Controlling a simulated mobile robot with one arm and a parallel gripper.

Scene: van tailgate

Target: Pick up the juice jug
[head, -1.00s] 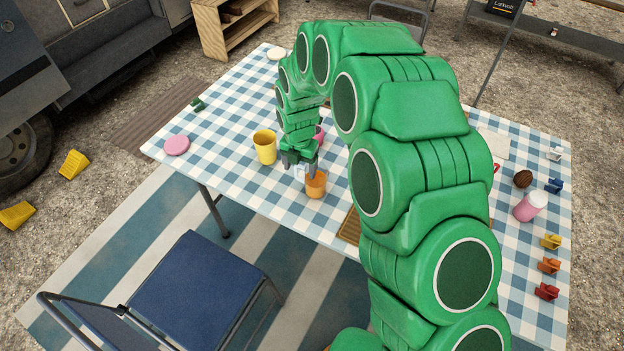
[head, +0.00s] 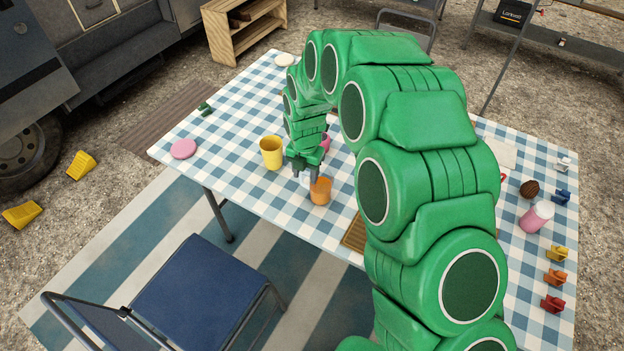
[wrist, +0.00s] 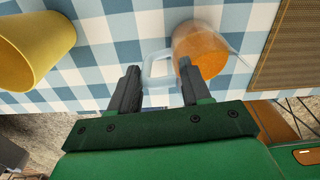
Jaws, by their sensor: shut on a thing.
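The juice jug (head: 320,191) is clear, with orange juice inside, at the table's near edge in the head view. In the wrist view the jug (wrist: 206,52) is at top centre-right, with its pale clear handle between the fingers. My gripper (head: 307,174) reaches down at the jug's left side and is shut on its handle. The fingers of my gripper (wrist: 160,72) also show in the wrist view. I cannot tell whether the jug's base is clear of the tablecloth.
A yellow cup (head: 271,152) stands close to the left of the jug. A brown woven mat (head: 354,236) lies to its right, partly hidden by my arm. A pink disc (head: 183,149) is further left. A blue chair (head: 195,290) stands in front of the checked table (head: 235,120).

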